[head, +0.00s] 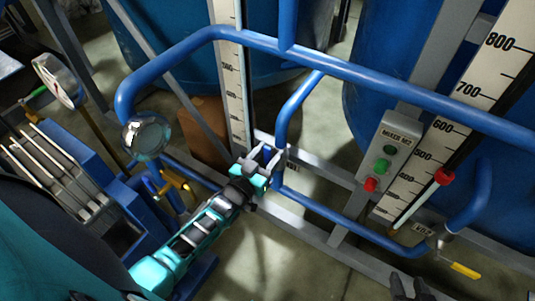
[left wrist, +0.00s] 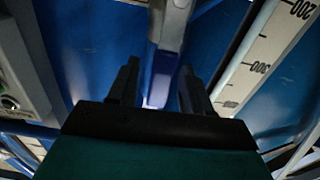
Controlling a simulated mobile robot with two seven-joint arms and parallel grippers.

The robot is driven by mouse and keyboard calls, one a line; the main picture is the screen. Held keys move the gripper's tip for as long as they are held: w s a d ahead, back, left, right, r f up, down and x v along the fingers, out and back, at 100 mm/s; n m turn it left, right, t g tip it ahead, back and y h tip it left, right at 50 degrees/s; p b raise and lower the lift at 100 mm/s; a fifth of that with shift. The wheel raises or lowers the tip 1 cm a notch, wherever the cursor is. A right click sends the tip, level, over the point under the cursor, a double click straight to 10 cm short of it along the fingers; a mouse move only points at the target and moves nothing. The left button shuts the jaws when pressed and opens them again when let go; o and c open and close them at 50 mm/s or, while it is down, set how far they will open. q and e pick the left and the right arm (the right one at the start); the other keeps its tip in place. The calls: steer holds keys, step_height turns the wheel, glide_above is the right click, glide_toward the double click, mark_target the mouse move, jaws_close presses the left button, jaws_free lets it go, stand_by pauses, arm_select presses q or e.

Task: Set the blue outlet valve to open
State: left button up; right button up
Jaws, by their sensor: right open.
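The blue valve handle (left wrist: 163,75) shows in the left wrist view as a short blue lever below a grey fitting (left wrist: 172,22). It lies between the two dark fingers of my left gripper (left wrist: 160,85), with gaps on both sides. In the head view my left gripper (head: 264,160) is at the lower end of a vertical blue pipe (head: 281,125) and mostly hides the valve there. Its fingers are apart. My right gripper (head: 411,286) is partly in view at the bottom edge of the head view, open and empty, away from the valve.
Blue pipes (head: 380,75) cross in front of blue tanks (head: 385,40). A control box (head: 385,150) with green and red buttons stands at right. Yellow-handled valves are at left (head: 175,182) and lower right (head: 465,270).

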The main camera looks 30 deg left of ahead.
arm_select(q)
steer(key=shift+s, duration=0.15)
steer(key=s+a+p, duration=0.1)
steer(key=s, duration=1.1)
steer(key=shift+s, duration=0.3)
steer(key=s+d+r+m+g+h+p, duration=0.1)
steer(key=s+d+r+m+g, duration=0.1)
steer(key=s+d+g, duration=0.2)
steer(key=d+g, duration=0.2)
steer(key=g, duration=0.1)
steer(key=shift+p, duration=0.35)
steer(key=shift+d, duration=0.1)
steer(key=shift+c, duration=0.6)
stand_by(0.4)
